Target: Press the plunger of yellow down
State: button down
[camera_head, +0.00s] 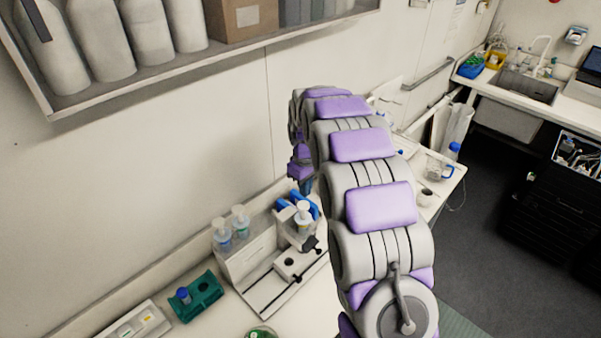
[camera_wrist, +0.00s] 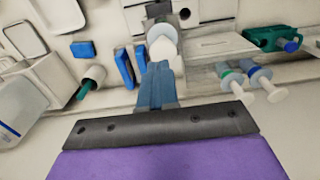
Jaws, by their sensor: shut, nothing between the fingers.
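In the wrist view, my gripper (camera_wrist: 160,72) has its blue fingers together with nothing between them. Their tips overlap the lower part of a white round-topped plunger (camera_wrist: 163,48); I cannot tell whether they touch it. In the head view, my gripper (camera_head: 303,187) points down just above a white-topped plunger piece (camera_head: 303,212) on the bench device. Two more plungers, one with a green band (camera_wrist: 231,78) and one with a blue band (camera_wrist: 261,76), stand to the right in the wrist view. No yellow band shows clearly on any plunger.
A green rack (camera_head: 198,297) holding a blue-capped tube stands left of the device (camera_head: 262,265). Blue objects (camera_wrist: 124,68) lie beside the central plunger. A shelf of bottles (camera_head: 150,85) hangs above the bench. A sink (camera_head: 525,88) is at the far right.

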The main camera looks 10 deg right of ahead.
aim_at(303, 205)
jog(key=f, duration=0.3)
jog(key=shift+d+f+p, duration=0.2)
jog(key=shift+f+p, duration=0.05)
jog(key=shift+p, duration=0.1)
jog(key=shift+a+f, duration=0.4)
jog(key=shift+a, duration=0.5)
jog(key=shift+d+f, duration=0.3)
jog(key=shift+d, duration=0.15)
jog(key=f, duration=0.1)
jog(key=f+b, duration=0.1)
jog(key=f, duration=0.2)
jog(key=shift+d+b, duration=0.3)
jog(key=shift+d, duration=0.05)
jog(key=shift+s+a+r, duration=0.1)
jog(key=shift+s+a, duration=0.1)
jog(key=shift+a, duration=0.1)
jog(key=shift+w+a, duration=0.1)
jog(key=shift+a, duration=0.1)
notch_tip(303, 205, up, 14)
jog(key=b, duration=0.1)
jog(key=shift+w+d, duration=0.1)
jog(key=shift+d, duration=0.05)
